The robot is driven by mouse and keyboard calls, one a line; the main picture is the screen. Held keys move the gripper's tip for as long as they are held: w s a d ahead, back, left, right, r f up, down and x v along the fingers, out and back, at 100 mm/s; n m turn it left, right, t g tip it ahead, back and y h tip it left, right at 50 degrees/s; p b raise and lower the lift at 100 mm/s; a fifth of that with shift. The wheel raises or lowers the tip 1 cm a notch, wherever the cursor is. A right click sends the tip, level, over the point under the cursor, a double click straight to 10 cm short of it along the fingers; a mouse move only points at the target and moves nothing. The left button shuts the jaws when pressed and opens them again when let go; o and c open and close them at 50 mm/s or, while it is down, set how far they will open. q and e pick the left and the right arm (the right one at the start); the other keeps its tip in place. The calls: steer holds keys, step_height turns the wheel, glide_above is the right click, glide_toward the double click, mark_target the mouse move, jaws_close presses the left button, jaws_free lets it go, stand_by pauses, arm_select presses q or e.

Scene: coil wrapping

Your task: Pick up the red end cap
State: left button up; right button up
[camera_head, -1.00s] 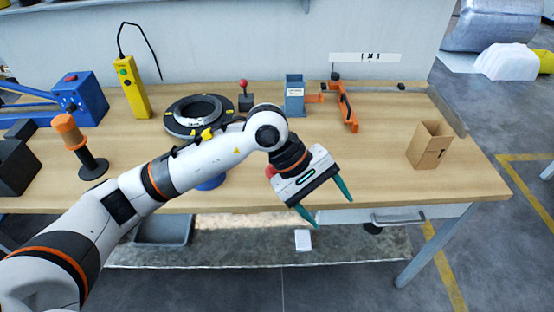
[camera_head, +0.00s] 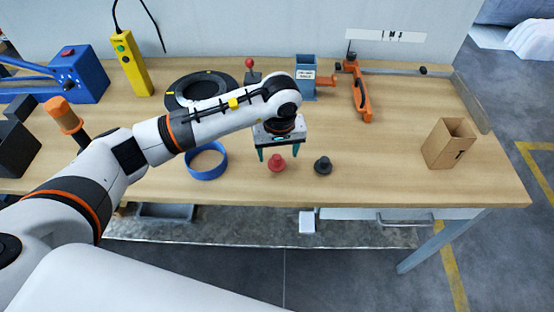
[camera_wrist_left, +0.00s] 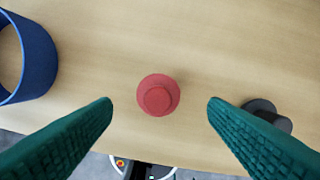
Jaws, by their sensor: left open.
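The red end cap (camera_head: 277,163) sits on the wooden table near its front edge. It is round with a smaller raised knob on top. In the left wrist view the red end cap (camera_wrist_left: 158,95) lies between and a little beyond the two green fingertips, touching neither. My left gripper (camera_head: 282,156) is open and empty, pointing down above the cap; its fingers also show in the left wrist view (camera_wrist_left: 160,103). My right gripper is not in view, though a white part of my body fills the lower left.
A dark cap (camera_head: 323,165) stands close to the right of the red one, near a fingertip (camera_wrist_left: 266,112). A blue ring (camera_head: 206,174) lies to the left. A cardboard box (camera_head: 449,144) stands at the right. The table between dark cap and box is clear.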

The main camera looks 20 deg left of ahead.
mark_target(277, 157)
arm_select(q)
steer(key=f, duration=0.2)
steer(key=f+p, duration=0.1)
steer(key=f, duration=0.1)
steer(key=shift+w+a, duration=0.3)
steer(key=c, duration=1.1)
